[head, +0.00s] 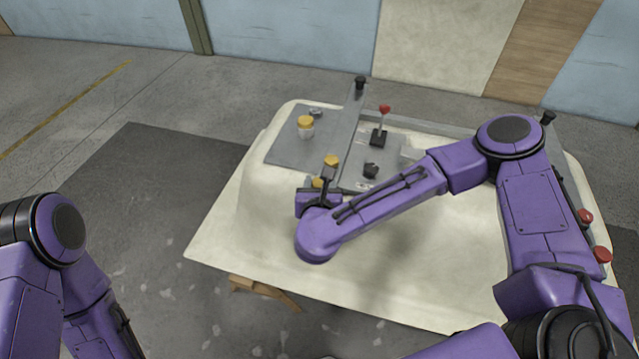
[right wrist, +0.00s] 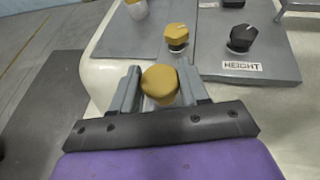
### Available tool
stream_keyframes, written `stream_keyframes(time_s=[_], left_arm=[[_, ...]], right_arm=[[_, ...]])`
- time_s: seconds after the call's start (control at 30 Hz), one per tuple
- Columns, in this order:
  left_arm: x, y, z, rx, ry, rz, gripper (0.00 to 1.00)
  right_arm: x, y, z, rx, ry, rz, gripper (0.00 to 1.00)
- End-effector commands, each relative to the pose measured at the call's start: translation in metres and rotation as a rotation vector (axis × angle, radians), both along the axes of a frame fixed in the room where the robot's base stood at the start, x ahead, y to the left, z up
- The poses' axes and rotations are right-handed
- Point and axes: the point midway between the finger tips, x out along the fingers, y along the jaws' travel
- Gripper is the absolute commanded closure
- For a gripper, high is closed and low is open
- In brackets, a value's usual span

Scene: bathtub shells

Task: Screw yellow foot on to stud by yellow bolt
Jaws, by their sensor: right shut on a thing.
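My right gripper (head: 318,185) is low over the near edge of the grey plate. In the right wrist view its two fingers (right wrist: 156,90) are shut on a yellow round-topped piece, the yellow foot (right wrist: 160,80). A paler part shows under its top. A yellow knob-like piece, perhaps the yellow bolt (right wrist: 177,36), stands on the plate just beyond and apart from it; it also shows in the head view (head: 331,160). I cannot make out a bare stud. My left gripper is out of view; only its arm shows at lower left.
A yellow-topped white piece (head: 305,126) and a small grey piece (head: 315,112) are on the plate's left part. A black knob (right wrist: 241,37) stands by a HEIGHT label (right wrist: 243,67). A red-topped lever (head: 384,110) rises behind. Red buttons (head: 602,254) are at right.

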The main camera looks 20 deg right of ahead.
Motion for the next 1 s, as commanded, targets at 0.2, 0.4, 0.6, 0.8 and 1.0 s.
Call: stream_keyframes(time_s=[0.2,0.4,0.6,0.8,1.0], left_arm=[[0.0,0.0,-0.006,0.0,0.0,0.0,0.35],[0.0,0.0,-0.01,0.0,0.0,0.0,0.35],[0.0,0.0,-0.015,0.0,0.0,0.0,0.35],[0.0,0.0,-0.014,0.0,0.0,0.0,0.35],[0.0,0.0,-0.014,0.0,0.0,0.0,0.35]], right_arm=[[0.0,0.0,-0.007,0.0,-0.001,0.0,0.85],[0.0,0.0,-0.012,0.0,0.0,0.0,0.85],[0.0,0.0,-0.017,0.0,0.0,0.0,0.85],[0.0,0.0,-0.016,0.0,0.0,0.0,0.26],[0.0,0.0,-0.016,0.0,0.0,0.0,0.26]])
